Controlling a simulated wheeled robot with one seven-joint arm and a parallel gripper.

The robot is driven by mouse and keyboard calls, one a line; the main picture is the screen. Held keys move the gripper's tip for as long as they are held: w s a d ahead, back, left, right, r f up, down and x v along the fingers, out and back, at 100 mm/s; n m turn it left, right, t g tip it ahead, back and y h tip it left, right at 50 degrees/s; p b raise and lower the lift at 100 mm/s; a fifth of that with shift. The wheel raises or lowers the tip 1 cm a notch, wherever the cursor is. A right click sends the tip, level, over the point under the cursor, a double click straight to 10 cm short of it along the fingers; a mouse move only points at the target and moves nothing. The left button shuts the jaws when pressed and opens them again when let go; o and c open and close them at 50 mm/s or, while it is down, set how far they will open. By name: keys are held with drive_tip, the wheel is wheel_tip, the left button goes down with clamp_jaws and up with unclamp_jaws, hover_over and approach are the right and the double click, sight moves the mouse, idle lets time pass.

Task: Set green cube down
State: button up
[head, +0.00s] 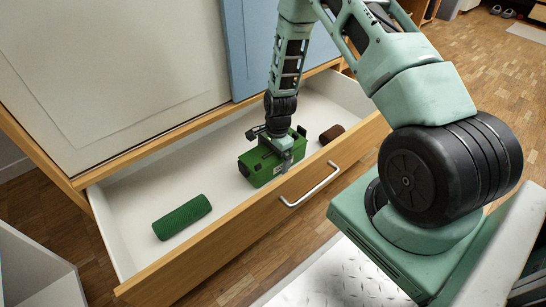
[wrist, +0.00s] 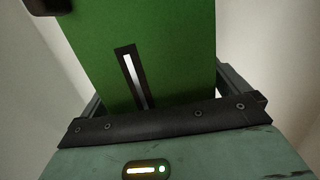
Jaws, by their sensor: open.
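The green cube (head: 258,170), a box-like block with dark details, is inside the open drawer (head: 130,190). My gripper (head: 280,150) is down in the drawer at the cube, with its jaws open. In the wrist view the green cube (wrist: 185,60) fills the upper middle, close in front of the gripper's dark edge. The fingertips and the cube's underside are hidden, so I cannot tell whether its whole base rests on the drawer floor.
A dark green cylinder (head: 182,217) lies at the left of the drawer. A brown rounded object (head: 332,134) lies to the right of the cube. The drawer front has a metal handle (head: 311,186). White drawer floor is bare between the cylinder and the cube.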

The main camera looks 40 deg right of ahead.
drive_tip(key=r+p, duration=0.2)
drive_tip(key=r, duration=0.2)
drive_tip(key=d+r+p, duration=0.1)
drive_tip(key=r+p, duration=0.2)
drive_tip(key=r, duration=0.1)
drive_tip(key=r+p, duration=0.3)
drive_tip(key=r, duration=0.1)
drive_tip(key=shift+d+r, duration=0.1)
drive_tip(key=shift+d, duration=0.05)
drive_tip(key=s+a+r+n, duration=0.3)
drive_tip(key=a+r+n, duration=0.3)
drive_tip(key=a+r, duration=0.35)
drive_tip(key=s+a+r+n, duration=0.3)
drive_tip(key=a+r+n, duration=0.3)
drive_tip(key=a+r, duration=0.35)
drive_tip(key=s+a+r+n, duration=0.3)
drive_tip(key=s+r+n, duration=0.2)
drive_tip(key=s, duration=0.4)
drive_tip(key=s+a+r+n, duration=0.3)
drive_tip(key=s+r+n, duration=0.1)
drive_tip(key=s+n, duration=0.4)
drive_tip(key=shift+s+a+r+h, duration=0.35)
drive_tip(key=shift+s+h, duration=0.05)
drive_tip(key=shift+s, duration=0.25)
drive_tip(key=shift+r, duration=0.1)
